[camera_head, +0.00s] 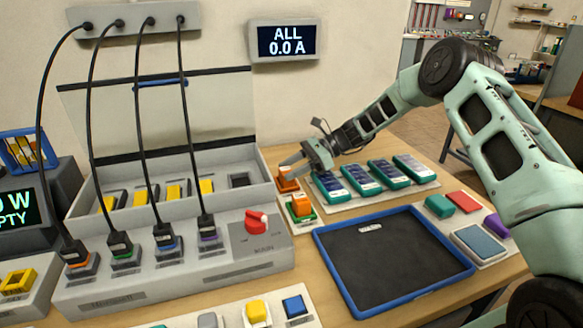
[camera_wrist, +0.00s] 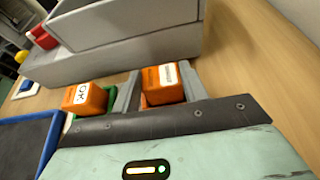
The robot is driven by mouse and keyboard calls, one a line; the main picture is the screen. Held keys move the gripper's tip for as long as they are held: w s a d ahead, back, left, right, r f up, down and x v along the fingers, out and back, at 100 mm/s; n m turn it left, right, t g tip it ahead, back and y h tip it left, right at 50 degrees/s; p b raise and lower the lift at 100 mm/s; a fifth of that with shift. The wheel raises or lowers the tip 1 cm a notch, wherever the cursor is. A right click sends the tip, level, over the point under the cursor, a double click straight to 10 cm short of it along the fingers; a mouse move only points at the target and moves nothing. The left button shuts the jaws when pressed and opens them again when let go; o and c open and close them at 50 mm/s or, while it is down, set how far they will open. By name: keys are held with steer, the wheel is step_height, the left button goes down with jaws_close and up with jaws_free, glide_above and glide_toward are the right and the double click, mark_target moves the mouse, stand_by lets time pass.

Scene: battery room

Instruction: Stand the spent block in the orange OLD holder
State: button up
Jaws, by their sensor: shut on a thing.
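My gripper (camera_head: 290,165) is shut on an orange block (camera_wrist: 160,84) with a white label, taken to be the spent block. In the wrist view its grey fingers lie on either side of the block. The block (camera_head: 286,173) appears upright at or just over an orange holder (camera_head: 288,187) on the table; I cannot tell whether it is resting in it. The holder is mostly hidden, and its OLD marking cannot be read. Nearer in the head view, a second orange block (camera_head: 301,203) stands in a green holder (camera_head: 302,217); it also shows in the wrist view (camera_wrist: 86,97).
The grey charger box (camera_head: 180,268) with several cables and an open lid stands left of the holders. Several teal devices (camera_head: 358,178) lie in a row to the right. A blue-rimmed black tray (camera_head: 392,258) fills the front. My arm spans the right side.

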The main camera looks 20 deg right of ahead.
steer(key=shift+f, duration=0.2)
steer(key=o, duration=0.7)
steer(key=shift+p+v, duration=1.75)
steer(key=shift+v, duration=3.8)
